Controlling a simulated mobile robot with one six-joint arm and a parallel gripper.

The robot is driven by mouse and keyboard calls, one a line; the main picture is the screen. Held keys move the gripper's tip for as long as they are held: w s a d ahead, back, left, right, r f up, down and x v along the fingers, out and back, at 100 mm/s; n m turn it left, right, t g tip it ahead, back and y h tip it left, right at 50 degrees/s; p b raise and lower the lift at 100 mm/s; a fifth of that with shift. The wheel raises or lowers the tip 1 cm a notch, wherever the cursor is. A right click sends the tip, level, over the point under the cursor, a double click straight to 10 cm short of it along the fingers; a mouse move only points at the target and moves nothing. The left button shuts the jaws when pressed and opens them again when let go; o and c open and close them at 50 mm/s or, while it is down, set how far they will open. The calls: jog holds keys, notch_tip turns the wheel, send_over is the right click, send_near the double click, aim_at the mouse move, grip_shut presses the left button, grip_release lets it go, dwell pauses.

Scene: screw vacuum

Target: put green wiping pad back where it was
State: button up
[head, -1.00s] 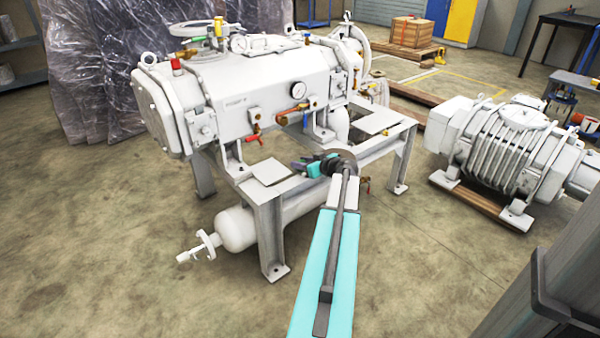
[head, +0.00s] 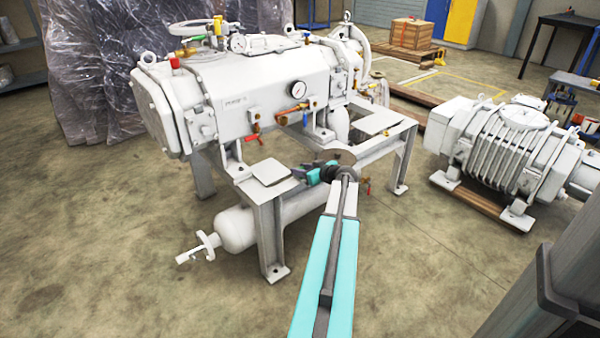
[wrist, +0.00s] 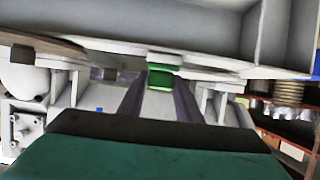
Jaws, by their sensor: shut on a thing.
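My gripper (head: 297,172) is at the end of the teal arm, in front of the white machine and just right of the left grey bracket plate. In the wrist view my gripper (wrist: 161,84) has its two dark fingers reaching forward, shut on the small green wiping pad (wrist: 161,79). The pad shows between the fingertips, below a pale edge of the frame. In the head view the pad is too small to tell apart from the gripper.
The white vacuum machine (head: 250,95) stands on a grey steel frame (head: 268,215) around the gripper. A white cylinder (head: 236,229) lies below. A second ribbed white unit (head: 500,145) stands at right. Open floor lies in front.

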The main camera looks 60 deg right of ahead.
jog(key=o, duration=1)
jog(key=shift+o, duration=0.2)
jog(key=shift+r, duration=0.1)
jog(key=p+v, duration=0.1)
jog(key=v, duration=1.1)
jog(key=shift+p, duration=0.4)
